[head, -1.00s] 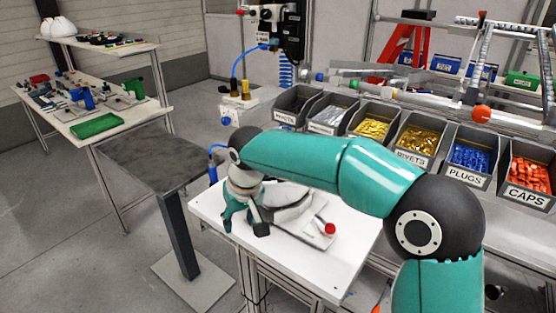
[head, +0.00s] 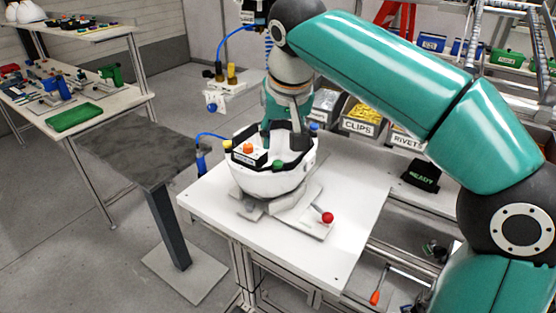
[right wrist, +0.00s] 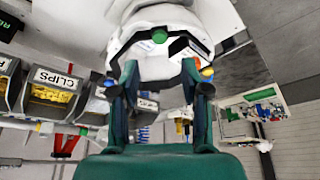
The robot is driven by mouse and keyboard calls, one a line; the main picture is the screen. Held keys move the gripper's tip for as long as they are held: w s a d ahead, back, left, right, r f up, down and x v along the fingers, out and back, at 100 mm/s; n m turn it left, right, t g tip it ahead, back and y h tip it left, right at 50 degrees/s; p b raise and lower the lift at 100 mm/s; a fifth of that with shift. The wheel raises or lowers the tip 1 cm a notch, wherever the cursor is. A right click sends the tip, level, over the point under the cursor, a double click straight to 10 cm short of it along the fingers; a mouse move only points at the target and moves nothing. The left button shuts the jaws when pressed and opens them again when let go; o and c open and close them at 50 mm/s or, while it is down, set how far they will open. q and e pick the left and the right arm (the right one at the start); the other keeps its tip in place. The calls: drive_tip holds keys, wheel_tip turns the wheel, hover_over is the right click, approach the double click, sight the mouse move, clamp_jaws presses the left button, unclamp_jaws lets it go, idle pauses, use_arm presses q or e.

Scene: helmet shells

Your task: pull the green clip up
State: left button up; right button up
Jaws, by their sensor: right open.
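A white helmet shell (head: 262,182) stands open side up on a holder on the white table (head: 345,200). The green clip (head: 278,164) is at its near rim. Orange (head: 248,149), yellow (head: 227,145) and blue (head: 314,127) clips are around the rim. My right gripper (head: 284,128) is at the far side of the shell, pointing down, apart from the green clip. In the right wrist view the open fingers (right wrist: 160,72) have nothing between them that they grip, and the green clip (right wrist: 160,36) is beyond the fingertips. My left gripper is not in view.
A lever with a red knob (head: 327,218) sticks out at the holder's front right. Labelled bins (head: 360,120) stand behind the table. A grey-topped stand (head: 145,150) is at the left. My right arm covers much of the upper right.

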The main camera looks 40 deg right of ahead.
sight(278, 162)
drive_tip(key=x, duration=0.8)
clamp_jaws()
drive_tip(key=shift+r, duration=0.1)
